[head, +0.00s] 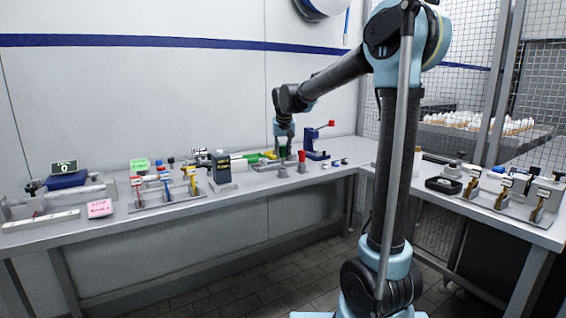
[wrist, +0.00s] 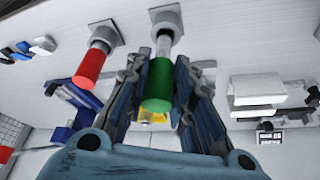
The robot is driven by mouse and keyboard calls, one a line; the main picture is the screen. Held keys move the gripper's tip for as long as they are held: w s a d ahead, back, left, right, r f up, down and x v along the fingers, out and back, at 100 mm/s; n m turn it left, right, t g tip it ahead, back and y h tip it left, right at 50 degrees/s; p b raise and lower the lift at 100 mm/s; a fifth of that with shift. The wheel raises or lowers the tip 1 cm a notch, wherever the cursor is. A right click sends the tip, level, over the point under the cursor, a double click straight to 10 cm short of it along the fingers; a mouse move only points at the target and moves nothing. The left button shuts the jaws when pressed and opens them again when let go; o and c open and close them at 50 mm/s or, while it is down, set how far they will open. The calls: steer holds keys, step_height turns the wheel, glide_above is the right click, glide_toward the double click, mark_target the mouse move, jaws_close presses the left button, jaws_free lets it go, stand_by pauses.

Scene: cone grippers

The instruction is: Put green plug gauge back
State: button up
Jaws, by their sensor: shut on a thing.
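The green plug gauge (wrist: 160,84) is between my gripper's fingers (wrist: 157,68), which are shut on its green handle. In the wrist view its pale metal pin points at a grey square holder (wrist: 168,14). The pin lines up with the holder and overlaps it; I cannot tell how far it is inserted. In the head view my gripper (head: 284,147) points down above the small grey holder (head: 283,172) on the bench, and the gauge is small there. A red plug gauge (head: 303,156) stands upright in the neighbouring holder; it also shows in the wrist view (wrist: 91,67).
A blue clamp with a red knob (head: 315,147) stands close on the right. The side bench (head: 470,205) holds a black tray (head: 443,185) and several fixtures.

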mark_target(283, 155)
steer(key=shift+f, duration=1.75)
steer(key=o, duration=0.9)
steer(key=v, duration=1.2)
steer(key=shift+s, duration=0.1)
steer(key=s+d+f, duration=0.4)
steer(key=s+d, duration=0.5)
steer(key=d, duration=0.1)
steer(key=s+d+f, duration=0.4)
steer(key=s+f, duration=0.3)
steer(key=s, duration=0.2)
steer(key=s+d+f+g, duration=0.1)
steer(key=s+d+f, duration=0.4)
steer(key=s+f, duration=0.3)
steer(key=s+d+f+m+g, duration=0.1)
steer(key=s+d+f, duration=0.3)
steer(key=s+f, duration=0.3)
steer(key=shift+s+d+f+h, duration=0.1)
steer(key=shift+s+f+h, duration=0.1)
steer(key=shift+s, duration=0.5)
steer(key=shift+s+d+f+h, duration=0.1)
steer(key=shift+s+d+f, duration=0.1)
steer(key=shift+s, duration=0.5)
